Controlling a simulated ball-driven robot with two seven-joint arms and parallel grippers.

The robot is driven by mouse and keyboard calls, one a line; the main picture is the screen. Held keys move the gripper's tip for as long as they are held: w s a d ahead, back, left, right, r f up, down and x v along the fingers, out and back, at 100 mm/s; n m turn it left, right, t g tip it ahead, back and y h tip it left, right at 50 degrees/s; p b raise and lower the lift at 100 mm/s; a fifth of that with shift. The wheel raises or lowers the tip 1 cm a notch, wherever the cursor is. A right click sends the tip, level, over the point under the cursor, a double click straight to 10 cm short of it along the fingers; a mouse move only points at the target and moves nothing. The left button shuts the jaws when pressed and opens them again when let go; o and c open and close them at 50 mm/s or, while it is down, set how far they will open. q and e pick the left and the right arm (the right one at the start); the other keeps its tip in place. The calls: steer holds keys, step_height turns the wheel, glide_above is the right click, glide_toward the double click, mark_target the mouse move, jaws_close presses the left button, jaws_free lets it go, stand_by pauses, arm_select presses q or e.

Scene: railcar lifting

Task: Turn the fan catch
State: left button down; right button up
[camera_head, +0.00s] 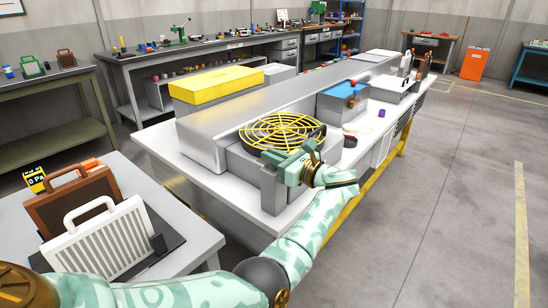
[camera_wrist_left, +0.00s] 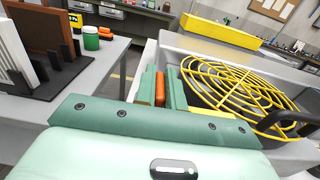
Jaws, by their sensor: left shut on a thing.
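The fan, under a round yellow wire guard (camera_head: 283,131), sits on a grey housing on the long white unit. The guard also fills the right of the left wrist view (camera_wrist_left: 228,85). My left gripper (camera_head: 277,160) is at the near side of the fan housing, just below the guard's edge. In the left wrist view its green fingers are closed on an orange piece, which looks like the fan catch (camera_wrist_left: 160,88). Only the top of that piece shows; how it meets the housing is hidden. In the head view the gripper hides the catch. My right gripper is not in view.
A black curved handle (camera_wrist_left: 288,122) stands close beside the guard. A yellow block (camera_head: 216,84) and a blue-topped box (camera_head: 347,91) sit on the unit. A side table at left holds a white finned panel (camera_head: 105,241) and a brown panel (camera_head: 72,203). Floor at right is clear.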

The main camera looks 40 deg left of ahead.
arm_select(q)
steer(key=shift+r, duration=0.1)
steer(key=c, duration=1.5)
jaws_free()
steer(key=d, duration=0.5)
steer(key=d+b, duration=0.1)
steer(key=d, duration=0.5)
steer(key=s+d, duration=0.1)
steer(key=d, duration=0.4)
steer(key=shift+d+b, duration=0.15)
steer(key=shift+b, duration=0.15)
